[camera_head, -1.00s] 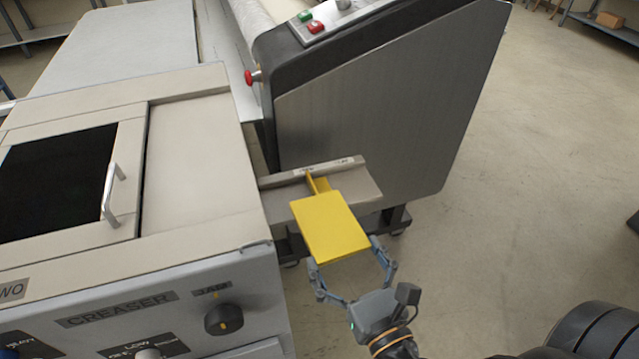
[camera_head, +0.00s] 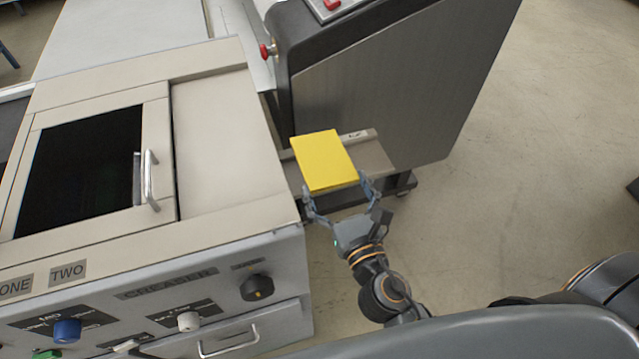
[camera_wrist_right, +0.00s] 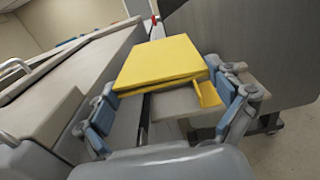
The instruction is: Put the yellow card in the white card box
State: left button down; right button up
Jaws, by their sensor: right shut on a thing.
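The yellow card (camera_head: 324,160) is a flat, thick rectangle in the head view, above the small shelf between the creaser and the dark machine. My right gripper (camera_head: 338,193) is shut on its near edge, one finger at each side. The card also shows in the right wrist view (camera_wrist_right: 163,60), between the blue finger pads (camera_wrist_right: 165,110), with a small yellow piece under its right side. I cannot make out a white card box in either view. My left gripper is not in view.
The creaser (camera_head: 225,140) with its door handle, knobs and drawer stands at left. The dark grey machine (camera_head: 390,85) stands behind the shelf (camera_head: 372,157). Open floor (camera_head: 480,220) lies to the right.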

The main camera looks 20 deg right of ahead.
aim_at(318, 146)
jog(key=w+p, duration=0.1)
jog(key=w, duration=0.9)
jog(key=shift+a+r+p, duration=0.1)
jog(key=shift+a+p, duration=0.05)
jog(key=shift+p, duration=0.25)
notch_tip(318, 146, down, 13)
jog(key=b, duration=1.1)
notch_tip(318, 146, down, 5)
jog(key=b, duration=0.5)
jog(key=shift+r, duration=0.2)
jog(key=shift+c, duration=0.4)
jog(key=shift+s+f+b, duration=0.1)
jog(key=shift+f+b, duration=0.2)
jog(key=shift+c, duration=1.9)
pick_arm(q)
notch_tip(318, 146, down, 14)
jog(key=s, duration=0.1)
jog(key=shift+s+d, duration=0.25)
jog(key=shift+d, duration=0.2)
pick_arm(e)
jog(key=o, duration=1.2)
jog(key=shift+r, duration=0.1)
